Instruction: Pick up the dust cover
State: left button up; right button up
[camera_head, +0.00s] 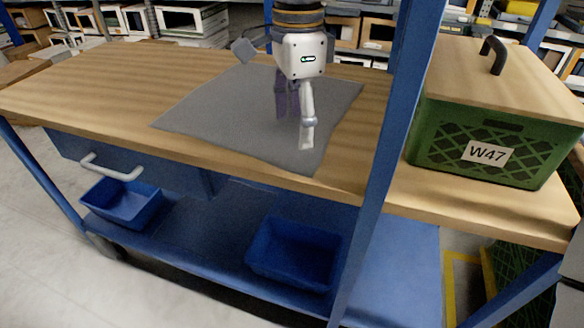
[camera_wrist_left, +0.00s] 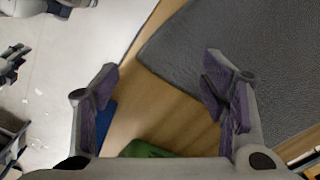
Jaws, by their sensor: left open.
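The dust cover appears to be the grey sheet (camera_head: 215,108) lying flat on the wooden workbench top, one corner near the front edge. My left gripper (camera_head: 284,95) is over the sheet in the head view, fingers pointing down and spread apart. I cannot tell for certain whether a fingertip touches the sheet. In the left wrist view the open gripper (camera_wrist_left: 162,88) has nothing between its fingers. The sheet (camera_wrist_left: 240,45) fills the upper right there, with its edge running behind the right-hand finger. My right gripper is not in view.
A green crate (camera_head: 430,147) labelled W47, with a handled wooden lid (camera_head: 515,80), stands at the bench's right. A blue post (camera_head: 385,170) rises between crate and sheet. Blue bins (camera_head: 125,203) sit on the lower shelf. The bench's left end (camera_head: 85,95) is clear.

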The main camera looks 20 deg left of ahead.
aim_at(296, 167)
pick_arm(q)
notch_tip(296, 167, down, 6)
jog(key=shift+s, duration=0.1)
jog(key=shift+f, duration=0.6)
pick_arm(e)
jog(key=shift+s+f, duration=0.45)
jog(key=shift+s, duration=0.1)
